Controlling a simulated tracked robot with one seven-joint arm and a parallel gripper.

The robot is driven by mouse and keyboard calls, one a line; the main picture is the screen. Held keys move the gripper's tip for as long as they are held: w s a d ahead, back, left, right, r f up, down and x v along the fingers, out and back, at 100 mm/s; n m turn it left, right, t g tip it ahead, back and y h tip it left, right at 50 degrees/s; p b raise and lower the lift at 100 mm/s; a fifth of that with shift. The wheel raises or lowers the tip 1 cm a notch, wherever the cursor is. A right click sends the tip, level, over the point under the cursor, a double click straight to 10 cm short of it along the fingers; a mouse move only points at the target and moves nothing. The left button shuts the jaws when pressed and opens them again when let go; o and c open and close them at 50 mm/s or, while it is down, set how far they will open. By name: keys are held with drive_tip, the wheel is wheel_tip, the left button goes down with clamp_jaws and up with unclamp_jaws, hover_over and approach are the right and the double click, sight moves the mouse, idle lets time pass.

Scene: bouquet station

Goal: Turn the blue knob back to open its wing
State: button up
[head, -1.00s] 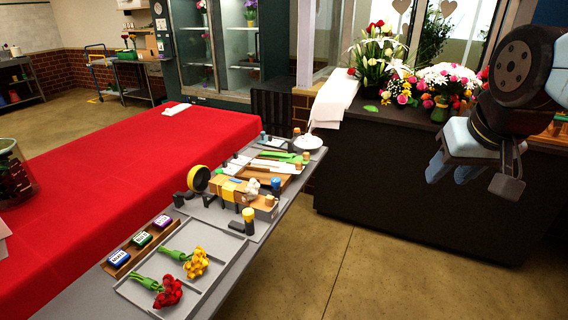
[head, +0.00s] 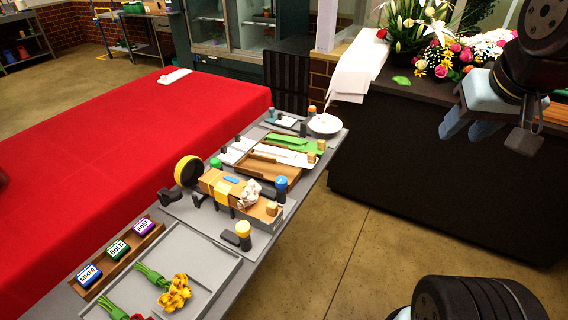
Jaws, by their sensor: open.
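The blue knob (head: 281,184) stands upright on a dark post at the right side of a wooden fixture (head: 228,190) on the grey bench. A pale, crumpled-looking bundle sits on the fixture just left of it. Which wing belongs to the blue knob, and how it stands, I cannot tell at this size. My gripper (head: 467,130) is at the upper right, far from the fixture and in front of the dark counter. Its pale blue fingers are apart and empty.
A yellow knob (head: 243,229) and a green knob (head: 216,163) stand close to the fixture. A yellow roll (head: 188,171) is at its left. A tray (head: 205,255) with flowers lies in front. The floor right of the bench (head: 340,235) is clear.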

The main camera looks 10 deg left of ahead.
drive_tip(key=shift+o, duration=1.4)
drive_tip(key=shift+w+a, duration=0.1)
drive_tip(key=shift+a, duration=0.1)
drive_tip(key=w+a+n, duration=0.2)
drive_tip(key=w+a+n+g, duration=0.1)
drive_tip(key=w+a+n, duration=0.1)
drive_tip(key=a, duration=0.1)
drive_tip(key=w+a+n+g, duration=0.1)
drive_tip(key=a+n, duration=0.1)
drive_tip(key=shift+w+a+f+n, duration=0.2)
drive_tip(key=shift+w+f+n, duration=0.1)
drive_tip(key=shift+w, duration=0.1)
drive_tip(key=n+g+h, duration=0.2)
drive_tip(key=n+h, duration=0.1)
drive_tip(key=n, duration=0.8)
hover_over(280, 179)
drive_tip(key=d, duration=0.4)
wheel_tip(280, 179, down, 6)
drive_tip(key=s+a+f+n+h, duration=0.1)
drive_tip(key=s+a+f+n, duration=0.1)
drive_tip(key=a+f+n, duration=0.5)
drive_tip(key=shift+m, duration=0.8)
drive_tip(key=x, duration=0.7)
drive_tip(key=a+x, duration=0.1)
drive_tip(key=x, duration=0.2)
drive_tip(key=shift+w+d+f, duration=0.1)
drive_tip(key=shift+w+f, duration=0.05)
drive_tip(key=shift+f, duration=0.25)
